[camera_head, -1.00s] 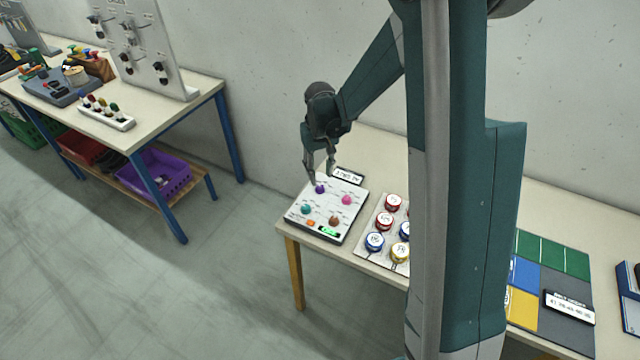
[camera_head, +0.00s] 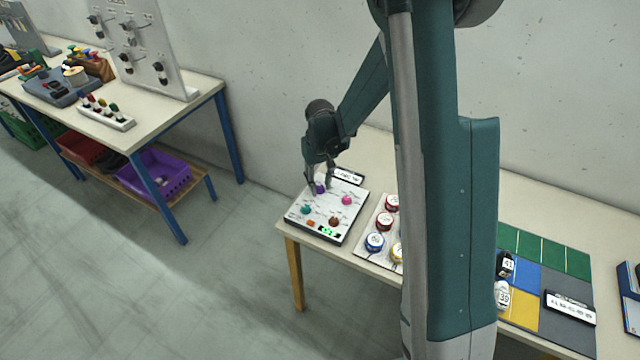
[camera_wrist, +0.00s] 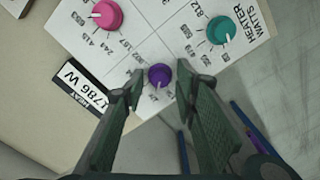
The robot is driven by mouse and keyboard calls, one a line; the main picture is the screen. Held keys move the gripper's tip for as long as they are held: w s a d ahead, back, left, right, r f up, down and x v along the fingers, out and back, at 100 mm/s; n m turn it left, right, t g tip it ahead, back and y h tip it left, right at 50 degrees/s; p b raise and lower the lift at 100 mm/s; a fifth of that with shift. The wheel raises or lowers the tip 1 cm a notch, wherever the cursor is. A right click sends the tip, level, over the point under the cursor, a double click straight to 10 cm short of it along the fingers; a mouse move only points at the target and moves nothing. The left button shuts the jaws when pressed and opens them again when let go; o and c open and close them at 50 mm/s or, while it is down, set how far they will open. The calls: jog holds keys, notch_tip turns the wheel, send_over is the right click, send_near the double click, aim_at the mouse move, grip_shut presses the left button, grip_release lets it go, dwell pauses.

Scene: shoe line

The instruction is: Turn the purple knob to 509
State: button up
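The purple knob (camera_head: 320,189) is on the far left part of a white panel (camera_head: 298,217) on the near table. In the wrist view the purple knob (camera_wrist: 159,76) lies between my two fingertips, its pale pointer mark facing down the picture. My gripper (camera_head: 320,187) points down at the panel. In the wrist view my gripper (camera_wrist: 161,70) is open, with a narrow gap on each side of the knob. The numbers around the purple knob are partly hidden and too small to read surely.
A pink knob (camera_wrist: 105,14) and a teal knob (camera_wrist: 221,30) sit nearby on the panel. An orange-brown knob (camera_head: 334,221) is at its front. A display (camera_wrist: 80,88) beside the panel reads 1786 W. Red, blue and yellow round pieces (camera_head: 374,242) stand to the right.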

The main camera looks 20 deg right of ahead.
jog(key=c, duration=0.7)
jog(key=shift+m, duration=0.4)
jog(key=m+b, duration=0.2)
jog(key=shift+f+m, duration=0.1)
jog(key=shift+m, duration=0.2)
jog(key=shift+m+b, duration=0.7)
jog(key=shift+m, duration=1.5)
jog(key=o, duration=0.9)
